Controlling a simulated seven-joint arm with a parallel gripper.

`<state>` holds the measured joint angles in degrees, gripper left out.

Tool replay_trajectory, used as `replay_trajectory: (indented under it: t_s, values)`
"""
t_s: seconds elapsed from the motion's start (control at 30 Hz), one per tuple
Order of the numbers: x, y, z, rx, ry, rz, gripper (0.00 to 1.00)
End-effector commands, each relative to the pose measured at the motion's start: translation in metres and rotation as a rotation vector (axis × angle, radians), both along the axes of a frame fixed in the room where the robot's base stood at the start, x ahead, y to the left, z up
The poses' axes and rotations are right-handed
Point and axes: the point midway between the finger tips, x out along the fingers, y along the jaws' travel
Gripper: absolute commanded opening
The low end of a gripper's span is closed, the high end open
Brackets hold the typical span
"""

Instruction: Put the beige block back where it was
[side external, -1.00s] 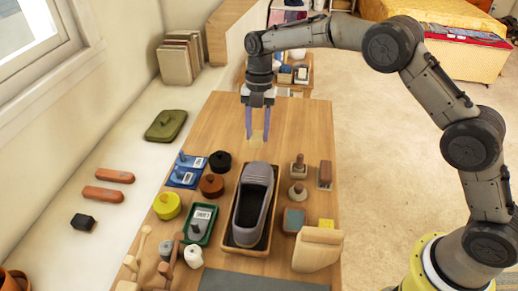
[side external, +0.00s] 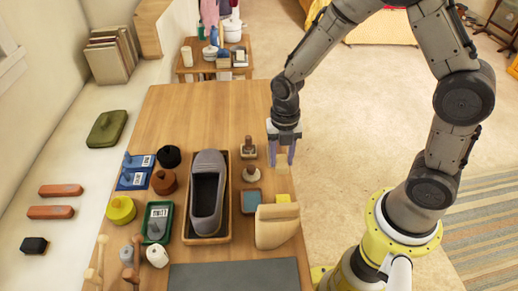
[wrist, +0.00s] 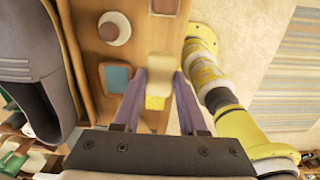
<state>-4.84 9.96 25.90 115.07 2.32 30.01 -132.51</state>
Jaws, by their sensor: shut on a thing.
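The beige block (side external: 282,161) is between the fingertips of my gripper (side external: 283,156) in the side view. My gripper is shut on it and holds it above the right part of the wooden table. In the wrist view the beige block (wrist: 160,65) shows between the two purple fingers. A yellow block (wrist: 155,103) lies lower on the table, seen between the fingers, and a teal-topped block (wrist: 117,78) lies to its left. Whether the beige block touches the table cannot be told.
A grey shoe (side external: 206,190) lies in a wooden tray. Two knobbed pieces (side external: 248,148) (side external: 250,174) stand just left of my gripper. A large pale wooden piece (side external: 277,226) stands at the table's front right. The table's back part (side external: 200,110) is clear.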

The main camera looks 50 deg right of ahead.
Motion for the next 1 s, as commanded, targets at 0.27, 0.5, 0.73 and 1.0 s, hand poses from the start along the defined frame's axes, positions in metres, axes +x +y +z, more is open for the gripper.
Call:
replay_trajectory:
  t_s: [0.27,0.5,0.73,1.0]
  values:
    - [0.002,-0.001,-0.002,-0.023,-0.021,-0.006,0.00]
    - [0.002,-0.001,-0.027,-0.023,-0.018,-0.006,0.00]
    - [0.002,-0.001,-0.049,-0.023,-0.018,-0.006,0.00]
    - [0.003,-0.001,-0.061,-0.023,-0.021,-0.006,0.00]
